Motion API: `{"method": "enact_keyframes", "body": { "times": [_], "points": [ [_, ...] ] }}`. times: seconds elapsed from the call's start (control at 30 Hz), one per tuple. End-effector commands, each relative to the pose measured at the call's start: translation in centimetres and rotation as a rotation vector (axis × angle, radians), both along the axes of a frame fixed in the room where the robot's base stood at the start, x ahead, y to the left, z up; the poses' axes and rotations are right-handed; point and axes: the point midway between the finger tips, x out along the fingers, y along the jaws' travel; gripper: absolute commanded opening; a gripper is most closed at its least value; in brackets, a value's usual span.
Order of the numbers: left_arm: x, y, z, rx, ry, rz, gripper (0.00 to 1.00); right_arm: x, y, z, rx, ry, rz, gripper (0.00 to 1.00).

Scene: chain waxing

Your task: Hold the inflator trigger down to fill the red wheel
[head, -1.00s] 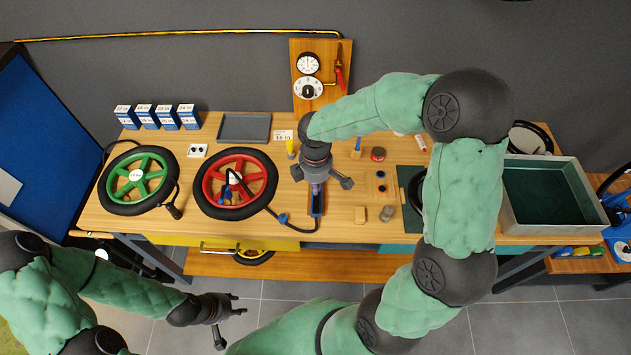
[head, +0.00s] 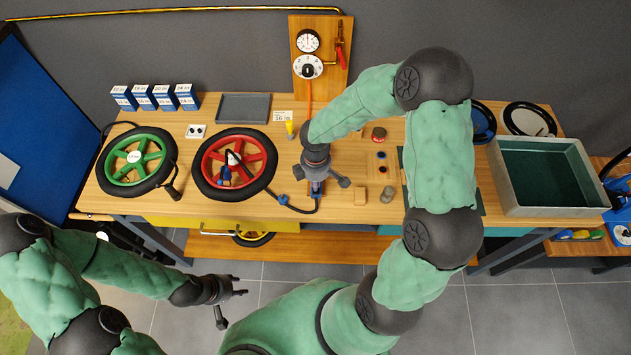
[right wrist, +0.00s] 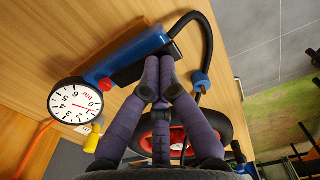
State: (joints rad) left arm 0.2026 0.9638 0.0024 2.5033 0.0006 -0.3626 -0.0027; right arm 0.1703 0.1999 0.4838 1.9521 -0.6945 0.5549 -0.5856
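The red wheel (head: 267,170) lies flat on the bench with its black tyre and red spokes. A black hose with a blue fitting (head: 283,199) runs from it to the blue inflator (head: 317,193). My right gripper (head: 317,182) is over the inflator and hides much of it. In the right wrist view the inflator (right wrist: 146,45) has a round white gauge (right wrist: 66,103) with a red needle. My right gripper's fingers (right wrist: 159,68) are drawn together beside its black lever; contact is unclear. My left gripper (head: 240,286) is open and empty in front of the bench.
A green wheel (head: 166,172) lies left of the red one. A grey tray (head: 243,106) and several blue boxes (head: 155,98) stand behind. A board with gauges (head: 307,67) is at the back. A large bin (head: 550,202) is at the right.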

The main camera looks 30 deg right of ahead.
Motion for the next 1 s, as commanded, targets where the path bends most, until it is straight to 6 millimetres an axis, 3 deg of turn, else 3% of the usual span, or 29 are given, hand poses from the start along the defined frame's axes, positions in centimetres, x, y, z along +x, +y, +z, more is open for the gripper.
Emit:
{"method": "enact_keyframes", "body": {
  "times": [0.27, 1.0],
  "points": [
    [0.0, 0.0, -1.5, 0.000, 0.000, 0.000, 0.40, -0.3, 0.2, -1.6, 0.000, 0.001, 0.001, 0.00],
    [0.0, 0.0, -1.1, 0.000, 0.000, 0.000, 0.40, -0.3, 0.2, -1.2, 0.000, 0.002, 0.000, 0.00]
  ]
}}
